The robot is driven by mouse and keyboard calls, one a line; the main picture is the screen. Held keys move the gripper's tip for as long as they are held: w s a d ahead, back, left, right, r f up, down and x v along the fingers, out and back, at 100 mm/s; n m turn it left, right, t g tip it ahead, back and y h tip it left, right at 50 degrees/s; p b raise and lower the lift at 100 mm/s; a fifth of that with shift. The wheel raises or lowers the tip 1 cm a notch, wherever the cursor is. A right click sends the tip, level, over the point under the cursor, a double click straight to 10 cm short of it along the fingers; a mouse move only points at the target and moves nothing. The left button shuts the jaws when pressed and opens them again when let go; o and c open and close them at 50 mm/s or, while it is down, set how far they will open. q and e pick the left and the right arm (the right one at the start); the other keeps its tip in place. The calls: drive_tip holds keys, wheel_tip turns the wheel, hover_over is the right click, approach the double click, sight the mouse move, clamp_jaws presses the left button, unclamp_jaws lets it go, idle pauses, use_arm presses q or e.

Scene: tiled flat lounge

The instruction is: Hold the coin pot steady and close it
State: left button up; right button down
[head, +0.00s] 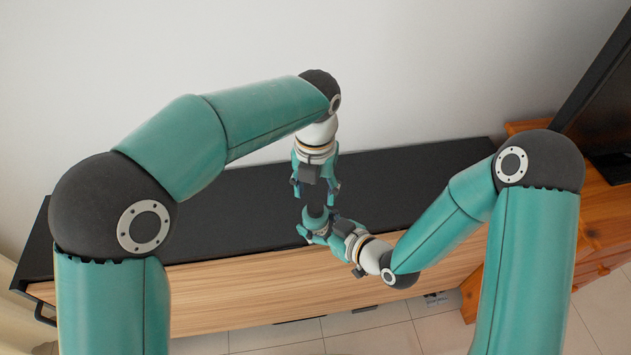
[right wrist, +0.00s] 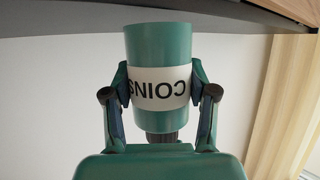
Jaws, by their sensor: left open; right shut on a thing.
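The coin pot (right wrist: 160,50) is a teal cylinder with a white COINS label, upside down in the right wrist view. In the head view the pot (head: 316,213) is small and partly covered by my grippers. My right gripper (head: 318,228) is shut on its sides; its fingers also show in the right wrist view (right wrist: 160,88), one on each side of the label. A dark ribbed piece (right wrist: 163,137) shows at the pot's label-side end; I cannot tell whether it is the lid. My left gripper (head: 316,190) is open, pointing down just above the pot.
A long low cabinet with a black top (head: 410,185) and wooden front runs along a white wall. Its top is clear on both sides of the pot. An orange wooden cabinet (head: 595,215) with a dark screen (head: 608,110) stands at the right. The tiled floor (head: 370,335) is in front.

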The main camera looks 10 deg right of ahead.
use_arm(q)
drive_tip(key=n, duration=1.1)
drive_tip(key=shift+s+a+n, duration=0.1)
drive_tip(key=shift+n, duration=0.3)
drive_tip(key=n, duration=0.4)
drive_tip(key=shift+r, duration=0.1)
drive_tip(key=n, duration=0.6)
drive_tip(key=shift+r+n, duration=0.15)
drive_tip(key=shift+n, duration=0.15)
drive_tip(key=n, duration=0.6)
drive_tip(key=shift+a+r+n, duration=0.1)
drive_tip(key=shift+r+n, duration=0.05)
drive_tip(key=shift+n, duration=0.15)
drive_tip(key=n, duration=0.6)
drive_tip(key=shift+r, duration=0.25)
drive_tip(key=n, duration=0.4)
drive_tip(key=shift+r+n, duration=0.2)
drive_tip(key=shift+n, duration=0.1)
drive_tip(key=n, duration=0.4)
drive_tip(key=shift+r+n, duration=0.25)
drive_tip(key=shift+n, duration=0.15)
drive_tip(key=shift+r+n, duration=0.2)
drive_tip(key=shift+n, duration=0.5)
drive_tip(key=shift+d+r, duration=0.2)
drive_tip(key=shift+r, duration=0.1)
